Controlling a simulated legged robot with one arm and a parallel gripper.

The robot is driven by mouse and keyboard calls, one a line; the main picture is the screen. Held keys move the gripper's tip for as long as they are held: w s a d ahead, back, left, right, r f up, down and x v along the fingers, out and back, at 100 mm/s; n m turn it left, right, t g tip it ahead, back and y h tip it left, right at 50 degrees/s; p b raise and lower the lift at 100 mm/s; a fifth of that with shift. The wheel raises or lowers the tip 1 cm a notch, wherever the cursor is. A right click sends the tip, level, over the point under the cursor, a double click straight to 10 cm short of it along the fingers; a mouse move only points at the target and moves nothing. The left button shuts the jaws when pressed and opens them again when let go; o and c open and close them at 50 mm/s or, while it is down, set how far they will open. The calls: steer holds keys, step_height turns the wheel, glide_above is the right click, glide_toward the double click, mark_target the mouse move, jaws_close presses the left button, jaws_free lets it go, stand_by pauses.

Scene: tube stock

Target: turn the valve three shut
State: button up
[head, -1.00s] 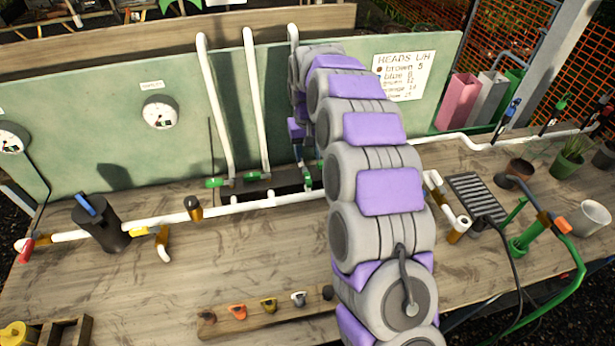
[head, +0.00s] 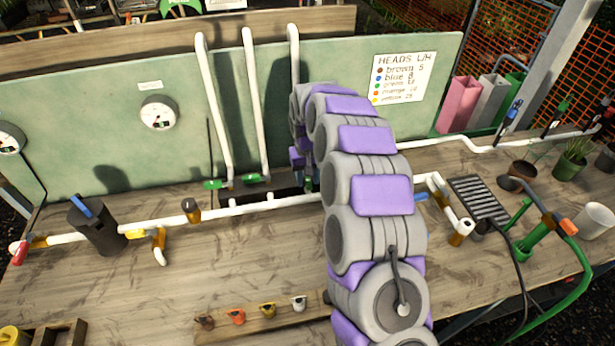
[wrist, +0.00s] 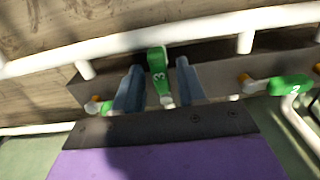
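Valve three is a green handle marked 3 (wrist: 158,76) in the wrist view, pointing up the picture towards the white pipe. My gripper (wrist: 160,68) is open, with one blue-grey finger on each side of this handle. Small gaps show between the fingers and the handle, so I see no clear grip. In the head view my arm hides most of valve three. The green handle marked 2 (wrist: 290,85) lies to the right in the wrist view, roughly along the pipe.
In the head view, two other green handles, the left one (head: 213,184) and the middle one (head: 252,178), sit at the upright pipes. A long white pipe (head: 265,204) runs in front. The green panel (head: 110,140) stands behind. A rack of coloured heads (head: 265,318) lies at the front.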

jaws_close()
